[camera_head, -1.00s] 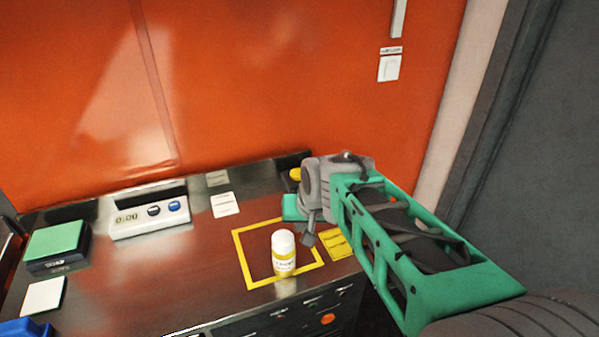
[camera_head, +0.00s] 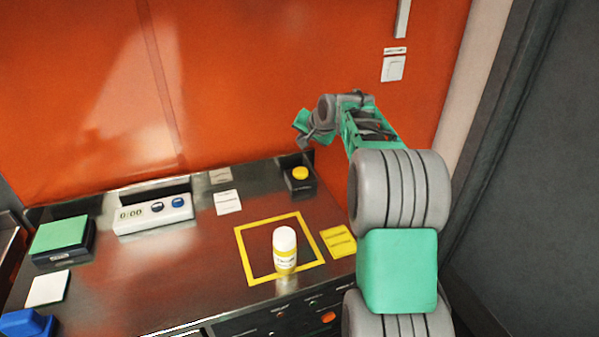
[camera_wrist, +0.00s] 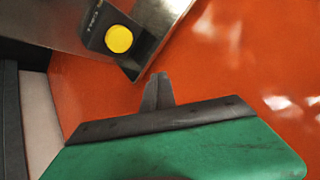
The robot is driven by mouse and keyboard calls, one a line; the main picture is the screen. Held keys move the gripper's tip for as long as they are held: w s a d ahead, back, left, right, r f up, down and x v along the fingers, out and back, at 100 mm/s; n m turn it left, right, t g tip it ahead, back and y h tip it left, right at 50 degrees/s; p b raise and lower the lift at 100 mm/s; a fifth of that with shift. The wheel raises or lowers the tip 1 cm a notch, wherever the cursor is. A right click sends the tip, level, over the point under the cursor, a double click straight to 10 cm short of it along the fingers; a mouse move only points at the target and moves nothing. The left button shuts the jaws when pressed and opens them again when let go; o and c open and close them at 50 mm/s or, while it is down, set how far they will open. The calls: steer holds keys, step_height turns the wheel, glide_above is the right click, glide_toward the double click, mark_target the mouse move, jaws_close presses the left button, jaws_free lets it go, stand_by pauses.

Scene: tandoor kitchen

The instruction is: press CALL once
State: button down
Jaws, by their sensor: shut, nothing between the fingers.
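A black box with a round yellow button (camera_head: 300,173) stands at the back right corner of the steel counter. The yellow button also shows in the wrist view (camera_wrist: 119,39), beside small lettering on the box that I cannot read surely. My gripper (camera_head: 304,143) is shut and empty, in the air above the box in the head view. In the wrist view its shut fingertips (camera_wrist: 158,80) lie below and right of the button, against the orange wall behind. The gripper appears clear of the button.
A white-and-yellow bottle (camera_head: 285,252) stands inside a yellow square outline (camera_head: 246,262) on the counter. An orange wall (camera_head: 230,90) rises behind the counter.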

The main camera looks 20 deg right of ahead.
mark_target(302, 173)
steer(key=shift+f, duration=0.15)
step_height(302, 173, down, 9)
steer(key=b, duration=0.6)
steer(key=shift+r, duration=0.2)
stand_by(1.5)
steer(key=shift+f+b, duration=0.3)
steer(key=shift+f, duration=0.1)
steer(key=shift+f+b, duration=0.3)
steer(key=shift+f, duration=0.25)
stand_by(0.6)
steer(key=shift+r+p, duration=0.6)
steer(key=shift+r, duration=0.3)
steer(key=shift+r, duration=0.1)
